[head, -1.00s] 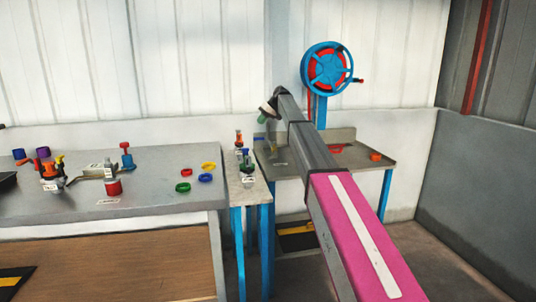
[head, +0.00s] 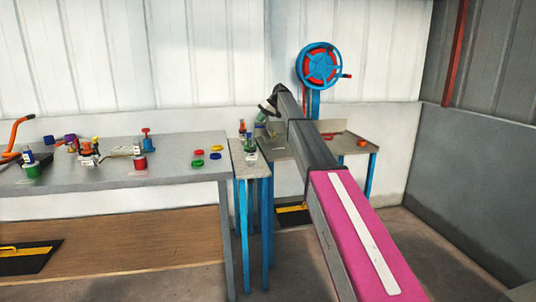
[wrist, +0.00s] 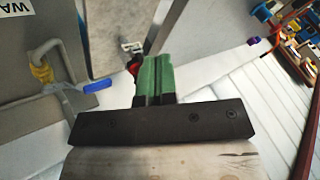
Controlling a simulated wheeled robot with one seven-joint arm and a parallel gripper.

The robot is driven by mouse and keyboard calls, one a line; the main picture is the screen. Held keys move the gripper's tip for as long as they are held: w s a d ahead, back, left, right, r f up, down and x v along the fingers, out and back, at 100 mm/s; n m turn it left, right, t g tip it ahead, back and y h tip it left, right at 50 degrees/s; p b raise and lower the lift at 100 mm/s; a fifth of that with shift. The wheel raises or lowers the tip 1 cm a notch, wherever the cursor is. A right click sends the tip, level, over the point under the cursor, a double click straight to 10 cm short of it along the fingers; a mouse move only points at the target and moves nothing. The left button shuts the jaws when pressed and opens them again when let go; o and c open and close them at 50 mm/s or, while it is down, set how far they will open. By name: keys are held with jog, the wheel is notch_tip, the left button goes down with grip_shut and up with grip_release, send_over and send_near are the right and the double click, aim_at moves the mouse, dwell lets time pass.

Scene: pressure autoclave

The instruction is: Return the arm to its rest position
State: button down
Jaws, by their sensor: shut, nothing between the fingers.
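My arm reaches forward from the lower right of the head view, with a pink section nearest and dark grey links beyond. My gripper (head: 262,118) is at the arm's far end, small and partly hidden, above the gap between the narrow stand and the grey side table. In the wrist view its green fingers (wrist: 155,66) are together with nothing between them. They point toward a grey surface and hold no object.
A long grey workbench (head: 195,181) on the left carries small coloured parts. A narrow stand (head: 252,171) and a grey side table (head: 345,143) lie near my arm. A blue-and-red wheel (head: 320,65) stands behind. Grey floor (head: 410,240) is clear at right. A blue-handled valve (wrist: 95,86) shows in the wrist view.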

jog(key=s+d+f+m+h, duration=0.15)
jog(key=s+d+f, duration=0.25)
jog(key=s+f, duration=0.55)
jog(key=s+d+f+m+h, duration=0.15)
jog(key=s+d+f, duration=0.25)
jog(key=s+f, duration=0.5)
jog(key=s+d+f+m+h, duration=0.15)
jog(key=s+d+f, duration=0.25)
jog(key=s+f, duration=0.55)
jog(key=s+d+f+m+h, duration=0.1)
jog(key=s+d+f, duration=0.2)
jog(key=s, duration=0.7)
jog(key=s+d+f+m+h, duration=0.1)
jog(key=s+d+f, duration=0.3)
jog(key=s+f, duration=0.3)
jog(key=s+d+f+m+h, duration=0.1)
jog(key=s+f, duration=0.4)
jog(key=s, duration=0.8)
jog(key=d+m, duration=0.1)
jog(key=d, duration=0.1)
jog(key=shift+d+f, duration=0.3)
jog(key=shift+d, duration=0.05)
